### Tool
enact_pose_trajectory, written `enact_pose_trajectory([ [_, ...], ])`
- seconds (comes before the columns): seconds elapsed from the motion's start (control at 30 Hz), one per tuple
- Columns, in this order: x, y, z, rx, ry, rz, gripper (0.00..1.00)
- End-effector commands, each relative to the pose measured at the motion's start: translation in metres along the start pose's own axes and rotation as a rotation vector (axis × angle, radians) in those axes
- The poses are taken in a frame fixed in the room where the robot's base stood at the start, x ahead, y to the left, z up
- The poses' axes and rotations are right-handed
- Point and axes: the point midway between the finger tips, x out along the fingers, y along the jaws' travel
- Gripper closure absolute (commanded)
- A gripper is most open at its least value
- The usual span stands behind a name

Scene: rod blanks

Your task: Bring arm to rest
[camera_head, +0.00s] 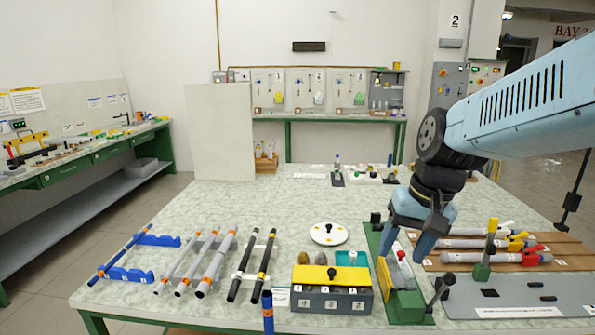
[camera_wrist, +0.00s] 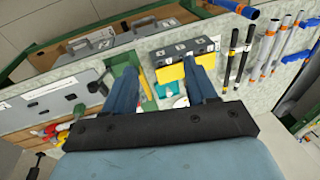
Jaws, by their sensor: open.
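My gripper (camera_head: 406,245) is open, its two blue fingers pointing down above the green fixture (camera_head: 406,303) at the table's front right. Nothing is between the fingers. In the wrist view my gripper (camera_wrist: 160,78) also shows spread and empty. My blue arm reaches in from the right edge in the head view. Grey rods with orange bands (camera_head: 217,263), black rods with yellow bands (camera_head: 243,265) and a blue rod (camera_head: 123,252) lie on supports to the left. The gap between fingertips and fixture is hard to judge.
A short blue tube (camera_head: 267,311) stands at the front edge. Grey cylinders on a brown board (camera_head: 480,244) and a grey panel (camera_head: 520,296) are to the right.

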Motion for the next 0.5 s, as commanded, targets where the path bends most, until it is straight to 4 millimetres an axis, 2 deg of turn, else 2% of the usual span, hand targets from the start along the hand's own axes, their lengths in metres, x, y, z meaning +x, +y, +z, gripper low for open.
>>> enact_pose_trajectory([
  [0.1,-0.021,0.011,0.007,-0.050,0.106,0.037,0.43],
  [0.3,-0.049,0.027,0.018,-0.119,0.260,0.098,0.43],
  [0.5,-0.065,0.037,0.024,-0.158,0.346,0.134,0.43],
])
